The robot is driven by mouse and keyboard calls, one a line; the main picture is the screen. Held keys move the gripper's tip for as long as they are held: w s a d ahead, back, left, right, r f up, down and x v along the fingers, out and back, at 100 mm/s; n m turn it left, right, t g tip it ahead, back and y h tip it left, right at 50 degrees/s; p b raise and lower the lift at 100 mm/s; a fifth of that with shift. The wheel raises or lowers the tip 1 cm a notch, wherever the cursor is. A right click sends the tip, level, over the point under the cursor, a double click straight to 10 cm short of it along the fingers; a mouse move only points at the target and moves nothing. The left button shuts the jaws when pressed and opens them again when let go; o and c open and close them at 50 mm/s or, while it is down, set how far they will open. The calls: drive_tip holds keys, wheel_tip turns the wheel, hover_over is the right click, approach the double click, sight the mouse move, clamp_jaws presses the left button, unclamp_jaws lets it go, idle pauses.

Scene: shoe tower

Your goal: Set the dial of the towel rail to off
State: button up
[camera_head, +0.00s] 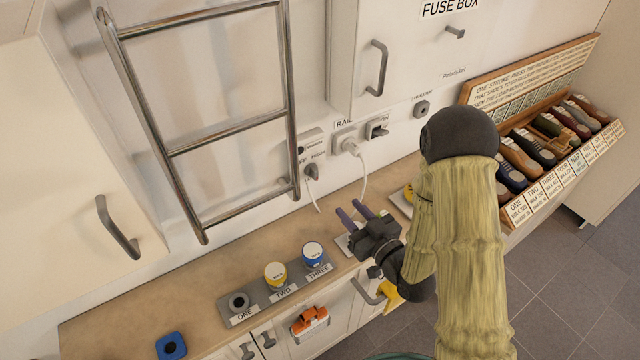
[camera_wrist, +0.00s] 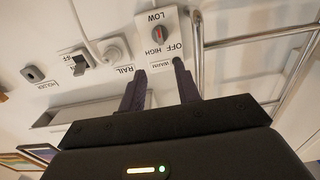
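The towel rail (camera_head: 232,142) is a chrome ladder frame on the wall. Its dial (camera_head: 311,171) is a small grey knob low on the wall at the rail's right. In the wrist view the dial (camera_wrist: 157,38) has a red mark and sits on a white plate lettered LOW, HIGH and OFF. I cannot tell surely which word the mark points to. My gripper (camera_head: 355,213) is open and empty above the counter, below and right of the dial. In the wrist view its two purple fingers (camera_wrist: 160,72) are apart, short of the plate.
A plug and cord (camera_head: 351,147) sit in the RAIL socket, beside a switch (camera_head: 377,129). A shoe rack (camera_head: 520,215) is at right. The fuse box (camera_head: 400,45) hangs above.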

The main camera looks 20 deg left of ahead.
sight(317, 174)
drive_tip(key=shift+w+a+f+b, duration=0.2)
drive_tip(key=shift+w+a+b, duration=0.3)
drive_tip(key=shift+b, duration=1.5)
drive_tip(key=shift+w+a+b, duration=0.1)
drive_tip(key=shift+a+b, duration=0.1)
drive_tip(key=shift+b, duration=0.85)
drive_tip(key=p+x, duration=0.1)
drive_tip(key=x, duration=0.2)
drive_tip(key=p+x, duration=0.1)
drive_tip(key=x, duration=0.3)
drive_tip(key=p+x, duration=0.1)
drive_tip(key=x, duration=0.2)
drive_tip(key=shift+a+r, duration=0.2)
drive_tip(key=shift+r, duration=0.15)
drive_tip(key=shift+w+a+f+p, duration=0.1)
drive_tip(key=shift+w+a+p, duration=0.2)
drive_tip(key=shift+w+a, duration=0.2)
drive_tip(key=shift+d, duration=0.1)
clamp_jaws()
